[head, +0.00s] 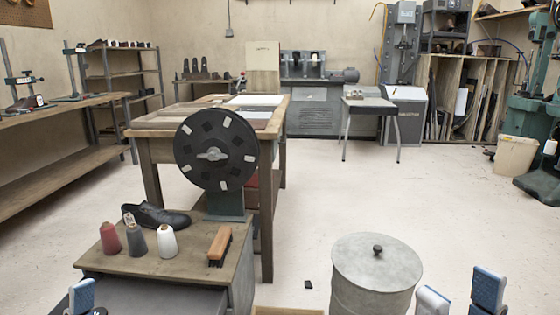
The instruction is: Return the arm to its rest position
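My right gripper (461,296) shows at the bottom right edge. Its two blue-and-white fingers stand apart with only floor seen between them, so it is open and looks empty. My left gripper (82,297) shows only in part at the bottom left corner, in front of the low bench. One blue fingertip is clear and the rest is cut off by the frame, so its opening cannot be told. Both arms are largely out of view.
A low wooden bench (190,262) holds several thread spools, a black shoe (155,216) and a brush (220,245). A dark wheel (216,150) stands at its back. A lidded metal drum (377,262) stands left of my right gripper. The floor (440,200) beyond is clear.

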